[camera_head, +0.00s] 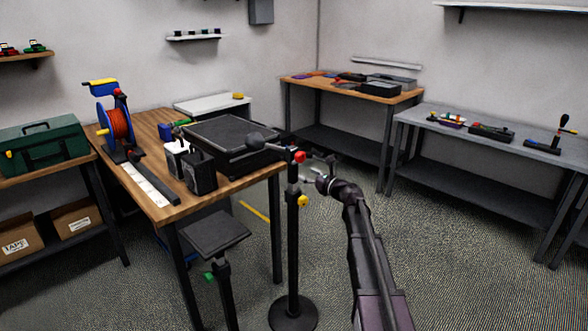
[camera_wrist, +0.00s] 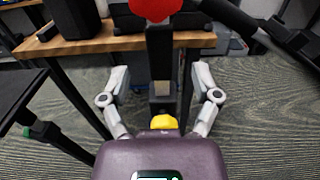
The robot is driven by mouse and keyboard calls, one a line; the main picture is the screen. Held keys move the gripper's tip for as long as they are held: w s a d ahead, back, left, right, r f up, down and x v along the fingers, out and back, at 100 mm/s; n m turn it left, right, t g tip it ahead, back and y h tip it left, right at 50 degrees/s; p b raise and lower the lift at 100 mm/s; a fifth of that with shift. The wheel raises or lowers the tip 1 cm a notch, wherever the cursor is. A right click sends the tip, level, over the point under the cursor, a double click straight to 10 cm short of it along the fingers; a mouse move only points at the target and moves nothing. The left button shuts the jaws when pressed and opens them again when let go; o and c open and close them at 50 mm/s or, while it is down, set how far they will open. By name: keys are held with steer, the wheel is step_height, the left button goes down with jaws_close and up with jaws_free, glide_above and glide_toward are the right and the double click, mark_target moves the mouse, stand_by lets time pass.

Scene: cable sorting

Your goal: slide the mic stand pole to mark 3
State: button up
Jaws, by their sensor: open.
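The mic stand pole (camera_head: 293,235) is black and upright on a round black base (camera_head: 293,315), just right of the workbench. A red knob (camera_head: 299,157) is near its top and a yellow knob (camera_head: 303,201) lower down; a black boom reaches left from the top. My gripper (camera_head: 313,175) is at the upper pole, between the knob heights. In the wrist view, the open fingers of my gripper (camera_wrist: 160,80) stand either side of the pole (camera_wrist: 160,62), with gaps on both sides. The red knob (camera_wrist: 155,8) is above and the yellow knob (camera_wrist: 163,122) below. No numbered marks are readable.
The wooden workbench (camera_head: 200,205) holds a cable reel (camera_head: 118,125), a black case and small boxes. A black-topped stand (camera_head: 215,234) is left of the pole. Open carpet lies right of the pole, before the grey bench (camera_head: 490,145).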

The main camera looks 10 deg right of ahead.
mark_target(297, 168)
steer(key=x, duration=0.7)
steer(key=shift+w+a, duration=0.2)
steer(key=shift+w, duration=0.1)
steer(key=shift+c, duration=0.2)
jaws_close()
steer(key=shift+d, duration=0.1)
steer(key=shift+r, duration=0.15)
